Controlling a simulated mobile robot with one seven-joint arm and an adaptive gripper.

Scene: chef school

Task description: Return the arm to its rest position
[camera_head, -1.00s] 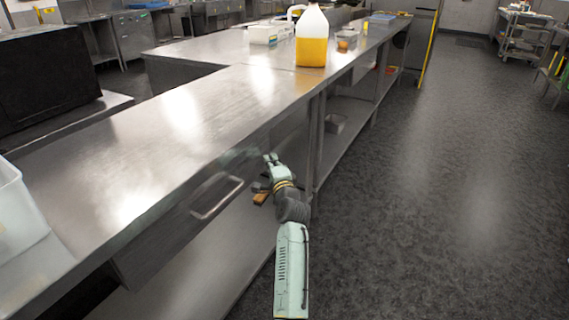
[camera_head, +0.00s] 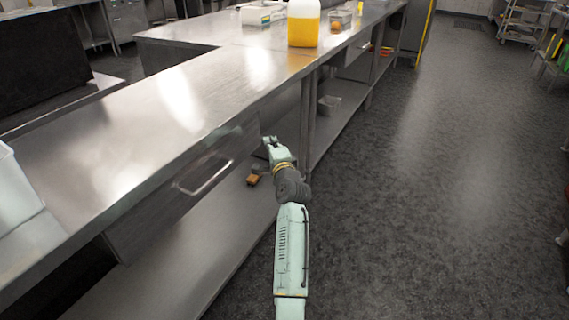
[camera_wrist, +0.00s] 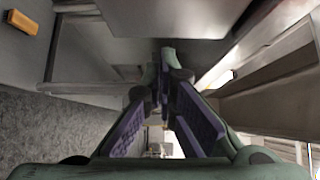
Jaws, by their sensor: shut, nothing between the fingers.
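My arm reaches forward from the bottom of the head view, in the aisle just right of the steel counter (camera_head: 150,130). My gripper (camera_head: 269,141) is at its far end, near the counter's front side, beyond the drawer handle (camera_head: 205,178). In the wrist view the fingers (camera_wrist: 165,58) meet at their tips, with nothing between them. They appear clear of the counter, though the exact gap cannot be told.
A jug of yellow liquid (camera_head: 303,30) and a white container (camera_head: 262,14) stand on the counter. An orange-brown block lies on the lower shelf (camera_head: 175,270) and shows in the wrist view (camera_wrist: 24,22). Open floor (camera_head: 430,190) lies to the right.

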